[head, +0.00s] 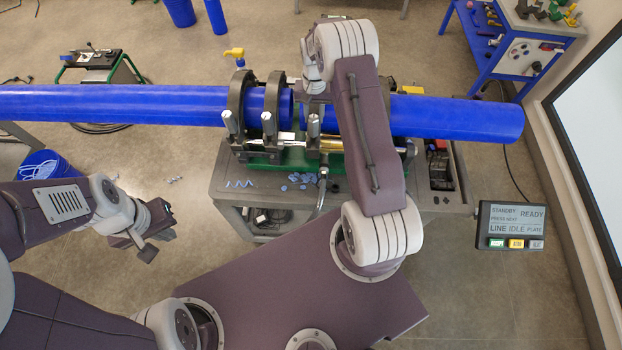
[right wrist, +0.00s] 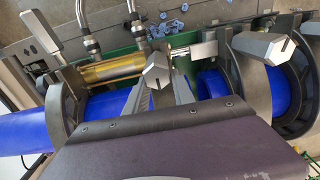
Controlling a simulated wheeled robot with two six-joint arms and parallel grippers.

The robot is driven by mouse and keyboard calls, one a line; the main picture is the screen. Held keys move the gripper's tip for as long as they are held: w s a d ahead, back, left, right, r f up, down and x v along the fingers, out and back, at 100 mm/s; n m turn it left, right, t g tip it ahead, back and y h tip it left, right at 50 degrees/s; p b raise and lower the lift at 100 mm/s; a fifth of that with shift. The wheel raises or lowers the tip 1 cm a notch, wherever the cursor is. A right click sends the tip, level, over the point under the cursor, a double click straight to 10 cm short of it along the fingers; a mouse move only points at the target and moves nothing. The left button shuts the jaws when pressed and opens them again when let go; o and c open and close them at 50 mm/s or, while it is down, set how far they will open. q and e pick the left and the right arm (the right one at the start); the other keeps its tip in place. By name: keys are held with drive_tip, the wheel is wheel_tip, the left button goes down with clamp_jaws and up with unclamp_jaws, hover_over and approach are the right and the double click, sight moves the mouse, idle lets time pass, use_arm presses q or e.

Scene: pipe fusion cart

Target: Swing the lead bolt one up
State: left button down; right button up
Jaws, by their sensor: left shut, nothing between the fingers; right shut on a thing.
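Several grey-headed swing bolts stand along the near side of the black pipe clamps. My right gripper (right wrist: 163,94) is shut on one bolt (right wrist: 157,70); its fingers lie either side of the shank, under the pale faceted head. In the head view this bolt (head: 313,126) hangs at the near side of the inner right clamp, beside the pipe gap; my arm covers most of that clamp. Other bolts stand at the left clamps (head: 230,121), (head: 268,123), and one tilts out at the far clamp in the right wrist view (right wrist: 44,35). My left gripper (head: 148,244) is shut and empty, away from the cart.
Blue pipes (head: 120,103) and (head: 450,118) lie in the clamps with a small gap between. A brass-coloured cylinder (right wrist: 112,70) and hoses sit close to the held bolt. Blue shavings (head: 302,178) lie on the cart top. A status panel (head: 510,225) stands at right.

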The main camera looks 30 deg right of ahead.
drive_tip(key=shift+w+d, duration=0.15)
drive_tip(key=shift+w, duration=0.1)
drive_tip(key=shift+w+d, duration=0.1)
clamp_jaws()
drive_tip(key=shift+w+d+f, duration=0.1)
drive_tip(key=shift+w+f, duration=0.05)
drive_tip(key=shift+w+d+f, duration=0.1)
drive_tip(key=shift+w+d, duration=0.1)
drive_tip(key=shift+w, duration=0.15)
drive_tip(key=o, duration=1.9)
unclamp_jaws()
drive_tip(key=shift+r+p, duration=1.85)
drive_tip(key=shift+r, duration=2.7)
